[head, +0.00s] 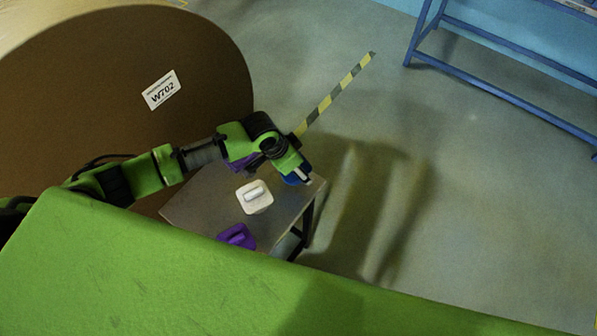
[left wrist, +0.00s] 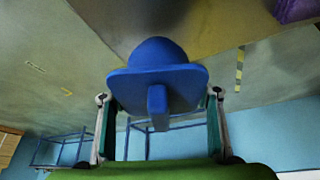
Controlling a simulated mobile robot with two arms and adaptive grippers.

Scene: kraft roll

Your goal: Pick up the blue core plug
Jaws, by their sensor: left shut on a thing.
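The blue core plug (left wrist: 157,82) has a rounded body, a squarish flange and an upright grip tab. In the left wrist view it sits between the two fingers of my left gripper (left wrist: 160,98), which is shut on it. In the head view the gripper (head: 301,178) is at the right corner of the small table, with the plug (head: 292,180) partly hidden beneath it. I cannot tell whether the plug touches the table top. My right gripper is not in view.
The small grey table (head: 195,205) also bears a white plug (head: 255,197), a purple plug (head: 237,236) and another purple piece (head: 241,161) partly behind my arm. A large brown roll (head: 110,90) stands at left. A blue frame (head: 500,90) stands back right. The floor at right is clear.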

